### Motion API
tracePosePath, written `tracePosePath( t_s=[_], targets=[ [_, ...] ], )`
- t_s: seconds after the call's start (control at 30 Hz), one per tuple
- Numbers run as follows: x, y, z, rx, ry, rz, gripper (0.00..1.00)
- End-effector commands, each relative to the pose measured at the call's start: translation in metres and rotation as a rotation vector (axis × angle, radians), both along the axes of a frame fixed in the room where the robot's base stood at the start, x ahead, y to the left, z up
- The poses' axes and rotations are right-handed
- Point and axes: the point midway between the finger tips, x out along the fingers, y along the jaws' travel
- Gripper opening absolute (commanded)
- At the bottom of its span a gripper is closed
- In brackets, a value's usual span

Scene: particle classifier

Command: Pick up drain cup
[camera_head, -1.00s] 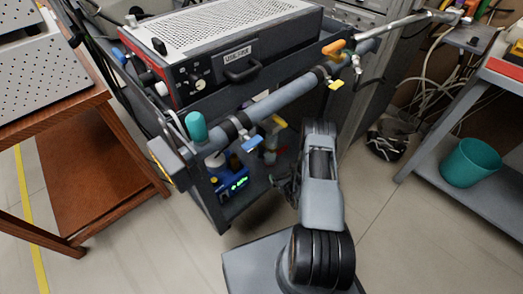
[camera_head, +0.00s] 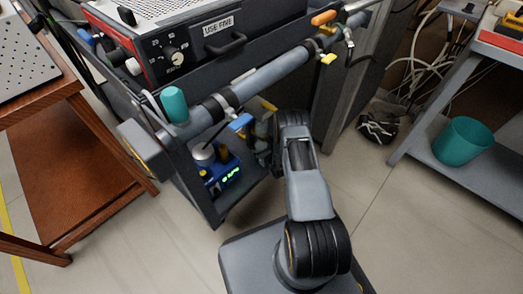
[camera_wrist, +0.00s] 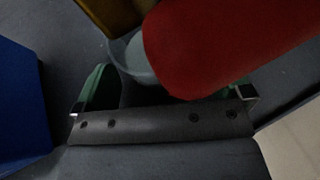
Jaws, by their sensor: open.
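In the wrist view, a pale, translucent cup-like object (camera_wrist: 133,57) lies just ahead of my gripper (camera_wrist: 160,92). It may be the drain cup, but a red object (camera_wrist: 225,45) hides much of it. My gripper is open, with a green finger at the left and the right finger largely hidden behind the red object. I cannot tell whether the fingers touch the cup. In the head view, my arm reaches toward the cart's lower shelf, and its end is mostly hidden.
The cart's grey pipe (camera_head: 265,78) runs above the shelf, with a teal cap (camera_head: 174,104) at its left end. A blue device (camera_head: 222,174) stands on the lower shelf. A brown table (camera_head: 85,165) is at left, and a teal bin (camera_head: 462,141) sits on the right shelf.

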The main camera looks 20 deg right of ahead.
Motion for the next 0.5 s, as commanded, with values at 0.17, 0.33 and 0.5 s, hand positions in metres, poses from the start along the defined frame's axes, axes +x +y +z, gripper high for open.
tracePosePath(
  t_s=[0.17,0.33,0.5],
  targets=[
    [0.0135,0.0006,-0.007,-0.001,-0.001,0.0,0.97],
    [0.0152,0.0004,-0.0063,0.0,0.0,-0.001,0.97],
    [0.015,0.0003,-0.0062,0.0,0.0,-0.001,0.9]
  ],
)
